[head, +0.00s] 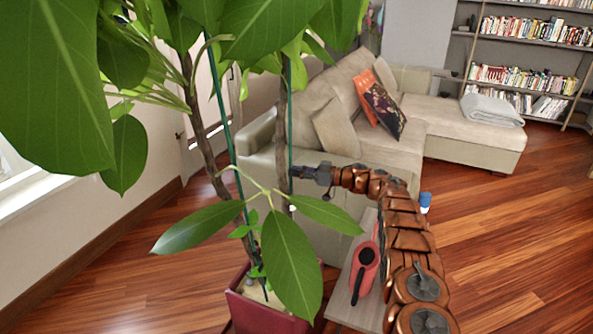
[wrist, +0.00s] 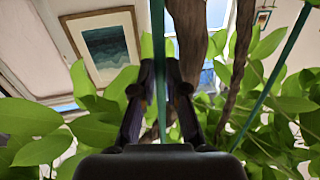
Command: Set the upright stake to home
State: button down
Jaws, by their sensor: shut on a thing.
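A potted plant (head: 285,262) with broad green leaves and brown trunks grows from a dark red pot (head: 242,308). One thin green stake (head: 290,115) stands upright beside the right trunk. My gripper (head: 297,171) comes in from the right and is shut on this stake. In the wrist view the held stake (wrist: 157,45) runs between the fingers of my gripper (wrist: 160,95), with a trunk (wrist: 190,40) close to its right. A second green stake (head: 218,95) stands by the left trunk and looks tilted in the wrist view (wrist: 274,72). Leaves hide parts of both stakes.
A red tool or container (head: 365,272) sits on a grey bench (head: 352,312) under my arm. A beige sofa (head: 440,122) stands behind, with bookshelves (head: 530,50) beyond. Wooden floor (head: 510,230) is clear at right; a wall (head: 75,215) bounds the left.

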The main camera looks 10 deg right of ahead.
jog(key=shift+s+f, duration=0.1)
jog(key=shift+f, duration=0.25)
jog(key=c, duration=1.5)
grip_release()
jog(key=shift+c, duration=0.2)
jog(key=o, duration=0.3)
jog(key=shift+r, duration=0.1)
jog(key=shift+o, duration=0.2)
jog(key=shift+d, duration=0.15)
jog(key=v, duration=1.1)
jog(key=shift+d, duration=0.35)
jog(key=shift+s, duration=0.2)
